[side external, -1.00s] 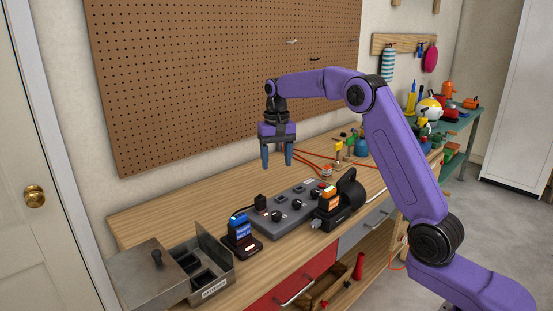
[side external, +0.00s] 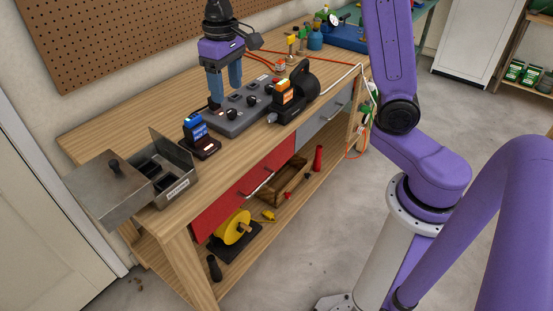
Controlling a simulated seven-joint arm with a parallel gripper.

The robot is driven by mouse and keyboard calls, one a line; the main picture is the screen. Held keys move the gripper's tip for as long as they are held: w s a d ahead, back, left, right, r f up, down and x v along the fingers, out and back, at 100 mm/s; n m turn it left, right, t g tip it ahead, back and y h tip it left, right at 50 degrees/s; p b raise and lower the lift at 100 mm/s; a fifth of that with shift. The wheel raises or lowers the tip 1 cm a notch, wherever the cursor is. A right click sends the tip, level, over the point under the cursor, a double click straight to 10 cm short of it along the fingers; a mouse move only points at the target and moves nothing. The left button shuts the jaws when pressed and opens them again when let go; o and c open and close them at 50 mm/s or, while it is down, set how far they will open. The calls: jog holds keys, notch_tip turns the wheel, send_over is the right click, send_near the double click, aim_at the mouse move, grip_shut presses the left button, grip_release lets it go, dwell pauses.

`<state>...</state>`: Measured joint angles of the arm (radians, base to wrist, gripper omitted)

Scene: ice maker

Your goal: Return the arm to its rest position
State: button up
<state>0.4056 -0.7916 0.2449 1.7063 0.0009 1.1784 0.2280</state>
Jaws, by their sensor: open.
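My gripper (side external: 224,84) is at the top of the side external view, pointing down above the workbench (side external: 110,128). Its two blue fingers are apart with nothing between them. In the picture the fingers overlap the back of a grey control box (side external: 238,120) with black knobs; I cannot tell how far above it they are. My purple arm comes down on the right side to its base on the floor.
A blue-topped device (side external: 196,128) on a dark stand and a black machine with an orange block (side external: 284,92) stand near the box. A metal box (side external: 165,178) with compartments is at the left end, beside a knobbed metal lid (side external: 108,190). Red and grey drawers sit below.

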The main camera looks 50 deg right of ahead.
jog(key=s+d+f+n, duration=0.1)
jog(key=s+n, duration=0.4)
jog(key=s, duration=0.9)
jog(key=s+d+f+n, duration=0.2)
jog(key=s+f+n, duration=0.2)
jog(key=s, duration=1.1)
jog(key=shift+n, duration=0.9)
